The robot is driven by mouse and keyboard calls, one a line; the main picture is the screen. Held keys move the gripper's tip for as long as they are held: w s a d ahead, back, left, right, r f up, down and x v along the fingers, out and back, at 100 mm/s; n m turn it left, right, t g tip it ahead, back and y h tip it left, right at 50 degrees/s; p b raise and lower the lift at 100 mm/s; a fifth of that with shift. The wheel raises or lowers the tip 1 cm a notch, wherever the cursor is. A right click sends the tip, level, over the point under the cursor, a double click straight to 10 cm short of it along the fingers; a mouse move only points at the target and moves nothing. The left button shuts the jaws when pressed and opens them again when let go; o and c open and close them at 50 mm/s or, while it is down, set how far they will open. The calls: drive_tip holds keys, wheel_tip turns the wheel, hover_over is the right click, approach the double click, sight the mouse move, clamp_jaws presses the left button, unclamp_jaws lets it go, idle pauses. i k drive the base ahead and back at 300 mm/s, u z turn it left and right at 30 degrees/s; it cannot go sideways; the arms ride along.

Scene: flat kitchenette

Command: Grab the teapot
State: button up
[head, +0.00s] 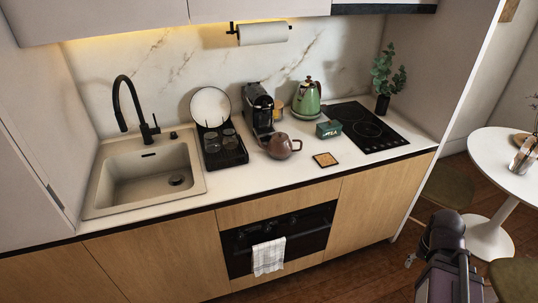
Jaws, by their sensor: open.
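The teapot (279,146) is round and brownish-red, with a lid. It stands upright on the white counter in the head view, in front of the black coffee machine. Part of my arm shows at the lower right, in front of the counter and well apart from the teapot. I cannot make out my gripper's fingers in this view. Nothing is seen touching the teapot.
A green kettle (306,101) stands behind the teapot. The coffee machine (260,110), a dark green box (329,129) and a coaster (326,160) are near it. A dish rack (225,153) is left, the cooktop (366,128) right. A round table (500,160) stands at far right.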

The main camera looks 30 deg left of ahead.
sight(278, 150)
drive_tip(key=z, duration=0.7)
drive_tip(key=k, duration=0.1)
drive_tip(key=u, duration=1.55)
drive_tip(key=i, duration=1)
drive_tip(key=u, duration=0.1)
